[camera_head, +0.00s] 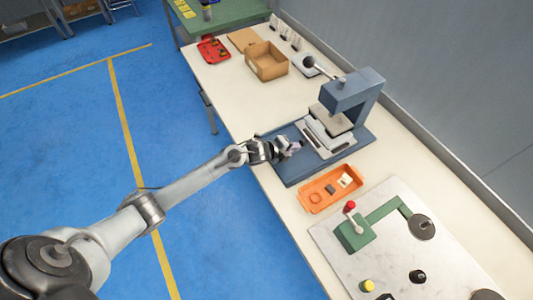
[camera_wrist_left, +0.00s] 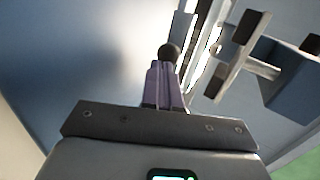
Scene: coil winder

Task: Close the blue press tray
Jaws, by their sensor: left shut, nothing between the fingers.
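The blue press (camera_head: 352,92) stands on its flat blue base (camera_head: 290,175) on the bench, with its lever arm and ball pointing back left. Its tray (camera_head: 322,138), a pale plate between light rails, lies under the press head; how far it is out I cannot tell. My left gripper (camera_head: 295,147) is low over the front left part of the base, in front of the tray. In the left wrist view its purple-grey fingers (camera_wrist_left: 166,82) are shut and empty. A dark round knob (camera_wrist_left: 169,51) shows at their tips; whether they touch I cannot tell.
An orange tray (camera_head: 330,189) with small parts lies close to the right of the base. A marble board (camera_head: 385,255) with a green fixture is nearer the front. A cardboard box (camera_head: 266,61) and a red tray (camera_head: 213,50) stand farther back.

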